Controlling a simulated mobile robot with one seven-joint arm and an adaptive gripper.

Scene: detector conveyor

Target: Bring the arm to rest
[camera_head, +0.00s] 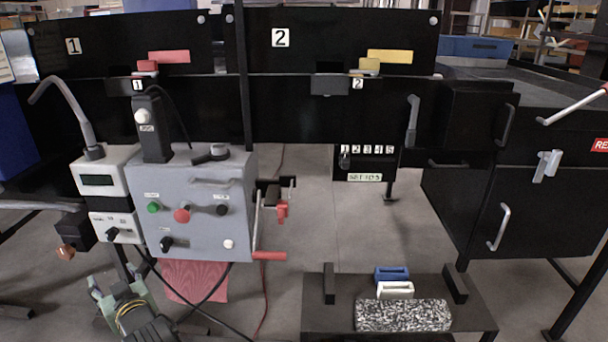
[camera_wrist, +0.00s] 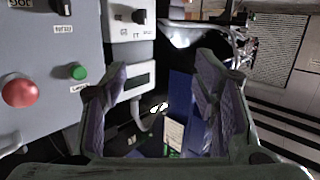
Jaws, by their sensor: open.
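My gripper (camera_wrist: 165,105) is open in the wrist view, its two purple-padded fingers apart with nothing between them. In the head view, a greenish part with yellow wires (camera_head: 130,315) shows at the lower left, below the control box; it appears to be the end of my arm. The grey control box (camera_head: 200,190) has a green button (camera_head: 153,207) and a red button (camera_head: 182,215). In the wrist view, its front with the red button (camera_wrist: 20,92) is left of my fingers, and the green button (camera_wrist: 79,72) is close to the left finger. I cannot tell whether they touch.
A white meter unit (camera_head: 103,185) with a bent lamp-like neck stands left of the box. A red-handled crank (camera_head: 270,255) sticks out right of it. A low dark table (camera_head: 330,318) bears blue and white blocks and a speckled slab. Cables hang below the box.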

